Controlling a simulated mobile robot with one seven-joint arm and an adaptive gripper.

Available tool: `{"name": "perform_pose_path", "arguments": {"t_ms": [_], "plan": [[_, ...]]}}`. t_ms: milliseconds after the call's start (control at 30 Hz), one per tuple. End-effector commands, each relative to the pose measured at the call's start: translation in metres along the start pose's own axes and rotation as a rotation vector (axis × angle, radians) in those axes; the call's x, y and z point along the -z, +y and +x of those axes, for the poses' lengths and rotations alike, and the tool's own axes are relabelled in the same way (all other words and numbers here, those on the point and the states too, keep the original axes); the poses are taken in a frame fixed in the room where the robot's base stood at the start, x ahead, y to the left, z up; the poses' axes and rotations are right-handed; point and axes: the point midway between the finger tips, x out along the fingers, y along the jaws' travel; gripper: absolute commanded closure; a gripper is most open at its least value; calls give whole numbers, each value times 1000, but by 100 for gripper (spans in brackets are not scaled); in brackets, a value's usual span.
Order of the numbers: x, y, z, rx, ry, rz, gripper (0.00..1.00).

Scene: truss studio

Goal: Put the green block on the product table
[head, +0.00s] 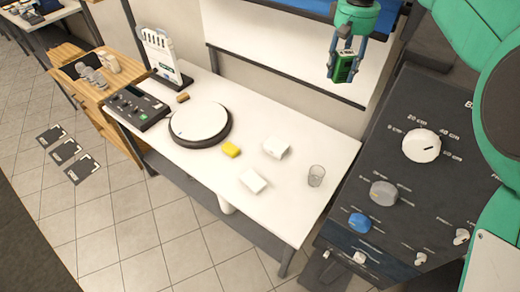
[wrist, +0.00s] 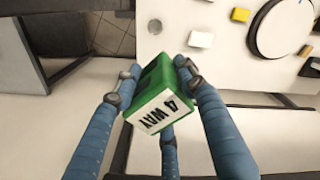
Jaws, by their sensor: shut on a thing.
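The green block (head: 343,68) is held by my gripper (head: 345,75) high at the upper right of the head view, clear of any surface. In the wrist view the green block (wrist: 156,84) sits between the blue fingers of my gripper (wrist: 160,75), with a white face reading "4 WAY". The white table (head: 300,210) lies below and to the left in the head view. A round white turntable (head: 198,121) with a dark rim stands on it; part of the turntable (wrist: 290,28) also shows in the wrist view.
A dark panel with knobs (head: 400,165) stands at right. Bare tabletop shows near the front edge.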

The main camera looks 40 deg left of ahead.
Motion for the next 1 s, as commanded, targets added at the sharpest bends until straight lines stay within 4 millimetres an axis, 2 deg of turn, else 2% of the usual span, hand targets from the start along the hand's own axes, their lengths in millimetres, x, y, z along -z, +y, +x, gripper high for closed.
{"name": "perform_pose_path", "arguments": {"t_ms": [33,100,300,667,1000], "plan": [[0,-8,22,1,-4,-35,96],[1,-19,48,1,-5,-87,96],[-3,-46,117,1,-3,-222,96],[-19,-66,219,1,-3,-367,96],[-47,-82,314,1,-3,-491,96]]}}
